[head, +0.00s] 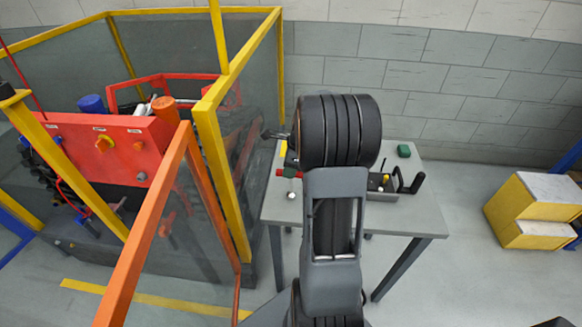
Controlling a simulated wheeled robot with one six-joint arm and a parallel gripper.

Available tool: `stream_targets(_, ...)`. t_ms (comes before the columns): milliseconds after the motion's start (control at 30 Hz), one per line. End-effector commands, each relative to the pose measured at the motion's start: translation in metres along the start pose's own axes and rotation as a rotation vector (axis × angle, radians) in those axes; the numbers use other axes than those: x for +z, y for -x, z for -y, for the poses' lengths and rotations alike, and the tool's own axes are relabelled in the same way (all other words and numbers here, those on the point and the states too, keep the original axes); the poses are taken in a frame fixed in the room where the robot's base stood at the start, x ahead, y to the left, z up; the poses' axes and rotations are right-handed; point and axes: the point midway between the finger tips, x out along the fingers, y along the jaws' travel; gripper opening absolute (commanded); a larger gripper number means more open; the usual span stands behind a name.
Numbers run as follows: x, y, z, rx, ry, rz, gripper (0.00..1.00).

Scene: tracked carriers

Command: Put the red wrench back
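A small red piece (286,173) shows at the left edge of the grey table (425,215), partly hidden behind my arm. I cannot tell whether it is the red wrench. No full wrench shape is clear. My arm stands in the middle of the view and reaches over the table, hiding much of its top. A small dark part sticks out to the left of my arm and may belong to my gripper (275,135). Its fingers are not clear, and I cannot tell whether they hold anything.
A grey tray (383,197) with yellow and black items lies right of my arm, near a green block (404,150). A fenced cell with yellow posts (222,180) and a red machine (95,150) fills the left. Yellow boxes (535,210) stand right; floor between is free.

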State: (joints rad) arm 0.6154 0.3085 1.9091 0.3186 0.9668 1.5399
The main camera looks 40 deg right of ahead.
Motion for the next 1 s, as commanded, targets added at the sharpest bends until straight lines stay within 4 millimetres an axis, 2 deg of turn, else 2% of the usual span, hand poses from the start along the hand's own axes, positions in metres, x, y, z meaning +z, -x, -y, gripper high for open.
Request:
stream_targets(33,0.000,0.000,0.000,0.000,0.000,0.000,0.38)
stream_targets(200,0.000,0.000,0.000,0.000,0.000,0.000,0.52)
stream_targets(400,0.000,0.001,0.000,0.000,0.000,0.000,0.52)
stream_targets(533,0.001,0.008,0.000,-0.002,0.001,0.000,0.52)
stream_targets(667,0.001,0.028,0.001,-0.004,0.000,0.001,0.52)
stream_targets(1000,0.001,0.092,0.000,-0.003,0.000,0.000,0.52)
